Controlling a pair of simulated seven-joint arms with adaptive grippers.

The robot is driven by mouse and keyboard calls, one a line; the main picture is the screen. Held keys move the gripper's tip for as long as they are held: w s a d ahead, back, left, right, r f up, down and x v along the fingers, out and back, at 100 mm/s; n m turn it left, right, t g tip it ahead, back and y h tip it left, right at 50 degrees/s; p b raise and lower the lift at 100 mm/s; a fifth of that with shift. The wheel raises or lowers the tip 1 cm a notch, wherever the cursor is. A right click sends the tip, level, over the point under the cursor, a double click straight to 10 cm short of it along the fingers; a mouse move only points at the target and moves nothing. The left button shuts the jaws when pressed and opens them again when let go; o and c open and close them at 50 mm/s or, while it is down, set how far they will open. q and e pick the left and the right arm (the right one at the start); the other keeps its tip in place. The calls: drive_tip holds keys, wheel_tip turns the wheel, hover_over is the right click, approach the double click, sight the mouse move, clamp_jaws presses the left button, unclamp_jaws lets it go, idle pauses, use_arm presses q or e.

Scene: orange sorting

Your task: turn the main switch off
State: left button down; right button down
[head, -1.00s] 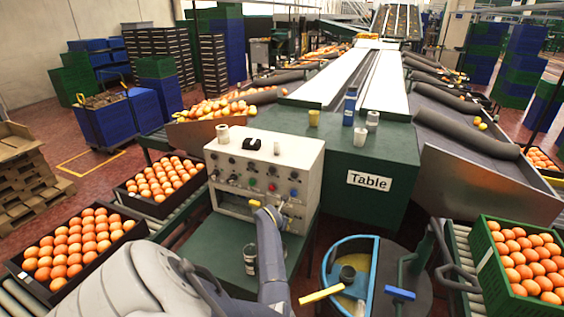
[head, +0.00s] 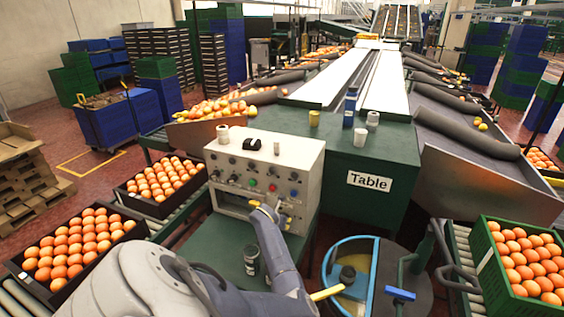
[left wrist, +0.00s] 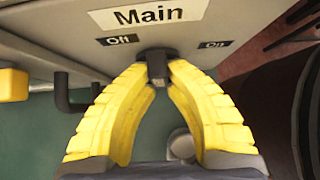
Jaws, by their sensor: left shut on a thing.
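The main switch is a small black lever (left wrist: 156,67) on the panel under the white "Main" label (left wrist: 138,15), with a small black "Off" label (left wrist: 117,40) to its left. Another small label (left wrist: 214,44) sits to its right. My left gripper (left wrist: 155,82) has its yellow fingertips closed on the lever from both sides. In the head view my left gripper (head: 267,211) is at the lower right front of the white control box (head: 228,158). The lever is not clear there. My right gripper does not show.
The control box has several knobs and buttons, with cups and a black item on top. A green table (head: 372,150) stands behind it. A blue-rimmed round bin (head: 374,262) is at right. Crates of oranges (head: 68,285) lie at left; a green crate (head: 490,275) is at right.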

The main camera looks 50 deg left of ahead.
use_arm(q)
drive_tip(key=c, duration=1.4)
unclamp_jaws()
drive_tip(key=shift+o, duration=0.2)
drive_tip(key=v, duration=1.2)
drive_tip(key=shift+f, duration=0.1)
